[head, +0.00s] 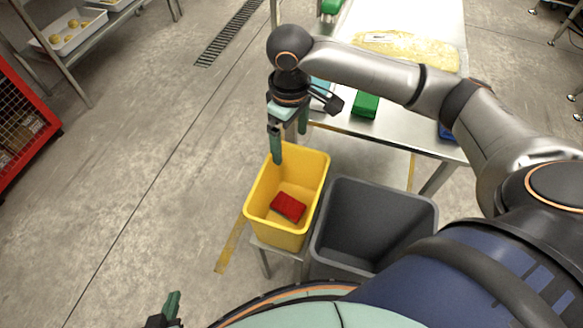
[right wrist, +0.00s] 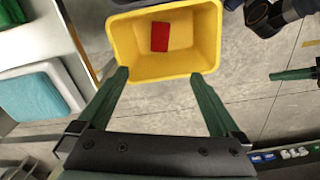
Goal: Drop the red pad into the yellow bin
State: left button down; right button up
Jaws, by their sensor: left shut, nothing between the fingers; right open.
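The red pad (head: 288,207) lies flat on the floor of the yellow bin (head: 262,232). The right wrist view also shows the red pad (right wrist: 160,37) inside the yellow bin (right wrist: 150,68), apart from my fingers. My right gripper (head: 290,146) is open and empty, above the far edge of the bin; its green fingers stand apart in the right wrist view (right wrist: 160,74). My left gripper (head: 172,303) is shut and empty, low at the bottom left of the head view, away from the bin.
A grey bin (head: 375,185) stands directly right of the yellow one. Behind is a metal table with a green block (head: 365,105). A red mesh cage (head: 22,130) and a shelf with a white tray (head: 68,32) are at left. The floor between is clear.

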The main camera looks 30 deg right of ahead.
pick_arm(q)
jog(key=shift+s+a, duration=0.35)
jog(key=shift+a, duration=0.1)
pick_arm(e)
notch_tip(320, 180, up, 5)
jog(key=shift+f, duration=0.2)
pick_arm(q)
jog(key=shift+d, duration=0.1)
